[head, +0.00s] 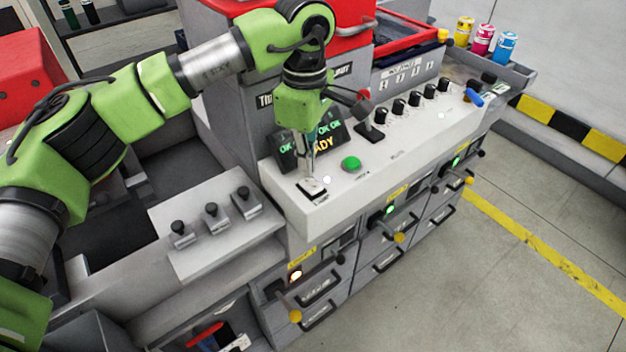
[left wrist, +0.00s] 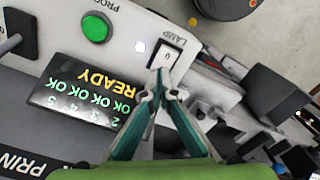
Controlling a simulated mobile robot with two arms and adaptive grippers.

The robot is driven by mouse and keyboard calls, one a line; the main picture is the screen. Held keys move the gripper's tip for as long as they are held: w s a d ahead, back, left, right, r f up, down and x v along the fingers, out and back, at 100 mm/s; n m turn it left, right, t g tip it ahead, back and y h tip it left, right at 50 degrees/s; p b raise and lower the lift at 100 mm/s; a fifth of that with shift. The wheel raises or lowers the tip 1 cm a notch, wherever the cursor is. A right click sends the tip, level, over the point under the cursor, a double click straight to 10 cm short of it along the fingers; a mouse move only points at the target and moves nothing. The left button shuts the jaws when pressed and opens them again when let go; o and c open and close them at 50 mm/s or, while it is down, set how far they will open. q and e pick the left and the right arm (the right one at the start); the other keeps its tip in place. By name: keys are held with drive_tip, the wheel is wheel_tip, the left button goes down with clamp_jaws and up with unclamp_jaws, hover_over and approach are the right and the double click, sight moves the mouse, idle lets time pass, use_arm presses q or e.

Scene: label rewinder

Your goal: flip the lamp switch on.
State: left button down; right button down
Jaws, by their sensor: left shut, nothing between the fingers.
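The lamp switch (left wrist: 167,52) is a rocker in a black frame on the light panel, with the word LAMP beside it in the left wrist view. In the head view the switch (head: 312,189) sits at the panel's near left corner. My left gripper (head: 308,178) points down at it, shut and empty. In the left wrist view the fingertips (left wrist: 160,72) are together at the rocker's edge and cover part of it. I cannot tell whether they touch it. A small white light (head: 326,180) is next to the switch. My right gripper is not in view.
A green button (head: 351,163) and a dark screen reading READY (head: 325,142) are close to the switch. Three small black-knobbed blocks (head: 212,215) sit at the left.

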sight(307, 181)
use_arm(q)
drive_tip(key=shift+r+p, duration=1.15)
drive_tip(key=shift+r, duration=1.25)
drive_tip(key=shift+f, duration=0.1)
